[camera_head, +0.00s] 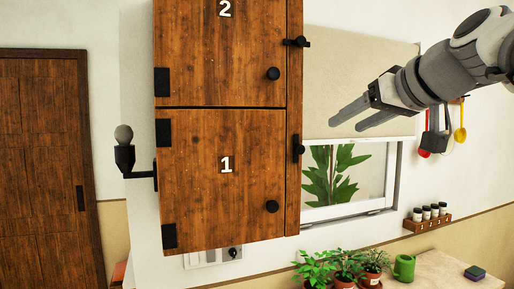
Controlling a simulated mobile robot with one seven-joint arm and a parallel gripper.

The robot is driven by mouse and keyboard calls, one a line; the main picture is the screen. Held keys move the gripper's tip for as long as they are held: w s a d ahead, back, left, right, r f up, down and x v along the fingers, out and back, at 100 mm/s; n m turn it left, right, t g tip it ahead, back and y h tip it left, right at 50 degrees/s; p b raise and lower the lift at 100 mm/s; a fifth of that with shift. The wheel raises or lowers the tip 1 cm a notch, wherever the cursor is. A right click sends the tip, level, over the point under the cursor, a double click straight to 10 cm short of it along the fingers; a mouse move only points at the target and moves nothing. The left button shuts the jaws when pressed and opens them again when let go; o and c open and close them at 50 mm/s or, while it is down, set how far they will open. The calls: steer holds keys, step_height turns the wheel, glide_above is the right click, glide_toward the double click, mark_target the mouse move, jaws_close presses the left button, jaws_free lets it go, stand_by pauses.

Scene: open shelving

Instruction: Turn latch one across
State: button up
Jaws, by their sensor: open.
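A tall wooden cabinet shows two stacked doors, both closed. The lower door, door one (226,205), bears a white "1" and has a round black knob (271,206). Its black latch, latch one (299,149), sits on the right-hand frame strip and looks upright. Latch two (296,42), beside upper door two (215,60), lies across. My gripper (346,119) is at the upper right, to the right of latch one and apart from it. Its two fingers point left and are open with nothing between them.
A framed window (375,160) with a plant is behind and below my gripper. Potted plants (345,262), a green watering can (404,267) and a sponge (475,272) stand on the counter. A spice rack (428,222) and utensils (459,134) are at right. A wall lamp (125,152) is at left.

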mark_target(301, 149)
steer(key=p+x, duration=0.2)
steer(key=x, duration=1.5)
steer(key=shift+w+a+p, duration=0.1)
steer(key=shift+w+p, duration=0.05)
steer(key=shift+p, duration=0.2)
jaws_close()
